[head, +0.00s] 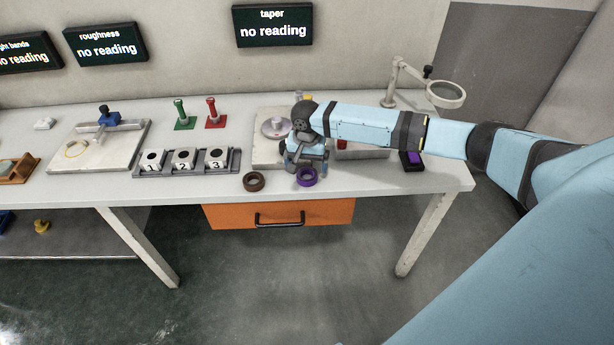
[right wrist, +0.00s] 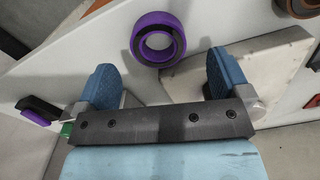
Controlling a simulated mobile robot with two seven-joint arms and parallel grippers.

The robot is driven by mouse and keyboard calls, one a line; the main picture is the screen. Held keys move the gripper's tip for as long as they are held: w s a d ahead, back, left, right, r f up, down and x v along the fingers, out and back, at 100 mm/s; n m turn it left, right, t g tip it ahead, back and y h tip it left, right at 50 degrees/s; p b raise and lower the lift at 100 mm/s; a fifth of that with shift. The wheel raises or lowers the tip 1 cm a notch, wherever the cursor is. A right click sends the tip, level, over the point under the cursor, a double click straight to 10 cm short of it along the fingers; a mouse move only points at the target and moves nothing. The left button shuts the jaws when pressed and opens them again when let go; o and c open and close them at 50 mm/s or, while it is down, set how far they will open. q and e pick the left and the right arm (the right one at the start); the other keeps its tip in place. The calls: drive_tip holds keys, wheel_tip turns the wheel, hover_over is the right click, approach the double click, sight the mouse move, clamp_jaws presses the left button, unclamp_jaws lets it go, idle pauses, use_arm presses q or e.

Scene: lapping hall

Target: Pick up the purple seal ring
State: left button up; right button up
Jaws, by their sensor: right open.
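The purple seal ring (head: 307,184) lies flat near the front edge of the table, beside the brown ring. My right gripper (head: 308,164) is over the table at the ring, its fingers pointing down. In the right wrist view, the purple seal ring (right wrist: 137,36) shows whole, beyond the fingertips and roughly centred between them. The right gripper (right wrist: 161,76) is open there, its two blue fingers wide apart with nothing between them. In the head view the gripper and wrist stand close behind the ring and partly hide its far side. My left gripper is not in view.
A brown ring (head: 254,187) lies left of the purple one. A numbered block rack (head: 188,172) stands further left. A pale plate (head: 263,156) lies behind the gripper. A magnifier (head: 446,93) and a small purple-topped black block (head: 412,160) are to the right. The table edge is close.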

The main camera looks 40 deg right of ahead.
sight(307, 172)
wheel_tip(307, 172, down, 4)
drive_tip(key=shift+f, duration=0.1)
drive_tip(key=c, duration=1)
drive_tip(key=shift+r, duration=0.2)
